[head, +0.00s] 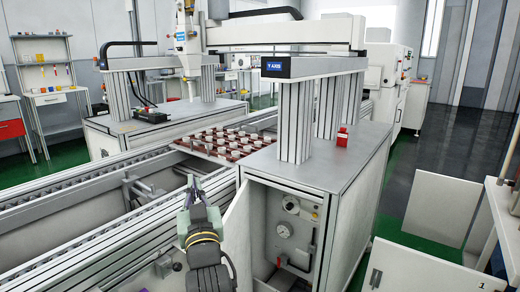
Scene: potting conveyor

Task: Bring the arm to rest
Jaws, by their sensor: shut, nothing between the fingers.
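My gripper (192,185) is at the lower middle of the head view, at the end of my arm. Its fingers point away from me and are shut with nothing between them. It is in front of the conveyor (80,245), near the left side of the open cabinet (290,225). I cannot tell the exact gap between the gripper and the conveyor's edge.
A tray of reddish-brown parts (225,143) lies on the conveyor beyond my gripper. An open cabinet door (236,228) stands close to the right of my arm. A gantry (285,32) spans above. A white cabinet (440,205) stands at right, with open floor (440,145) behind.

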